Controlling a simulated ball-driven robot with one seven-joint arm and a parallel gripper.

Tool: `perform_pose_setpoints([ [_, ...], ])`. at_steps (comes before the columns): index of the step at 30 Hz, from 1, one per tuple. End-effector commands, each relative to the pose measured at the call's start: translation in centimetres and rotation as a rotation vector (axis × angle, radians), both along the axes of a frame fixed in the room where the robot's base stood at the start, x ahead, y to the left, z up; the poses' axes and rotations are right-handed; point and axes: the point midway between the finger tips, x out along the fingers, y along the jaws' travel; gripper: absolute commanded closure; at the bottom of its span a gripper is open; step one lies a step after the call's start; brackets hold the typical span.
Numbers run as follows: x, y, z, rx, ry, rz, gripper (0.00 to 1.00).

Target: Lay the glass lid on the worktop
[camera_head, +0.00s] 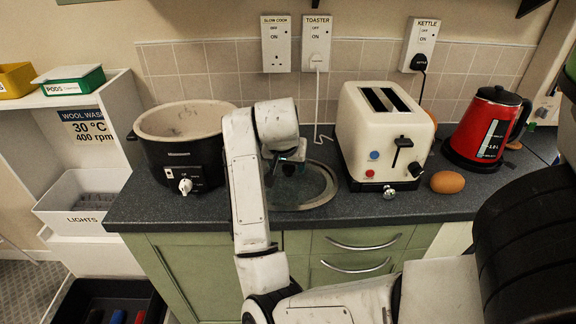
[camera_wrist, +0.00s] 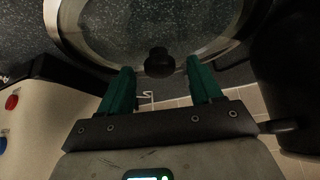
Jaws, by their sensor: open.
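The glass lid (camera_head: 325,195) has a metal rim and appears to lie flat on the dark worktop (camera_head: 420,200), between the slow cooker and the toaster. My arm hides part of it in the head view. In the wrist view the lid (camera_wrist: 205,50) shows with its black knob (camera_wrist: 159,62). My gripper (camera_wrist: 161,66) is open, with one teal finger on each side of the knob near the tips; I see gaps, so the knob is not clasped. In the head view my gripper (camera_head: 288,167) is over the lid, its fingertips hard to make out.
The black slow cooker (camera_head: 183,145) stands left without its lid on. The cream toaster (camera_head: 385,135) is close on the right, with an egg (camera_head: 447,182) and a red kettle (camera_head: 487,130) beyond. The tiled wall (camera_head: 225,70) is behind; little worktop is free around the lid.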

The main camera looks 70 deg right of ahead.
Motion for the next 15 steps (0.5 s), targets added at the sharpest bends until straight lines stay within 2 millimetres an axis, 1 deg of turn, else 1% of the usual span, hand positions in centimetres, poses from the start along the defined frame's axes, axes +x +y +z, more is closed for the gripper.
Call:
perform_pose_setpoints([
  [9,-0.5,3.1,5.6,-0.002,-0.006,0.001,0.36],
  [15,-0.8,4.7,8.6,0.0,-0.005,0.003,0.36],
])
